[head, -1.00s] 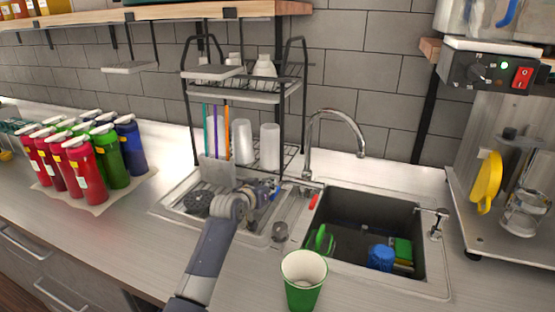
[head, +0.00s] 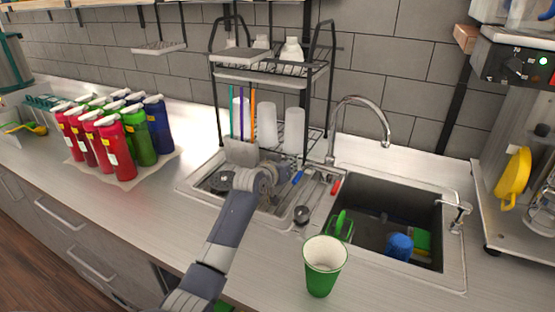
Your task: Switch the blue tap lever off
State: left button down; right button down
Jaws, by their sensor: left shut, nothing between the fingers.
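The blue tap lever (head: 298,177) is a small blue handle at the left of the tap base, on the sink's back edge. The red tap lever (head: 336,187) is to its right, below the curved chrome tap (head: 362,100). My left gripper (head: 279,172) is over the drainer side of the sink, just left of the blue lever. It is shut and empty, and its fingertips are small and partly hidden behind the wrist. I cannot tell whether it touches the lever. My right gripper is out of view.
A black dish rack (head: 270,72) with cups stands behind my left gripper. The sink basin (head: 440,225) holds a green cup and a blue item. A green paper cup (head: 323,266) stands at the counter's front. Several bottles (head: 115,150) stand at left.

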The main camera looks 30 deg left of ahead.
pick_arm(q)
jog(key=b+v, duration=0.2)
jog(key=v, duration=0.8)
jog(key=shift+s+r+b, duration=0.2)
jog(key=shift+b, duration=0.2)
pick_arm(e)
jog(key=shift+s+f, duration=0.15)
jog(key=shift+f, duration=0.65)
pick_arm(q)
jog(key=shift+a+r, duration=0.1)
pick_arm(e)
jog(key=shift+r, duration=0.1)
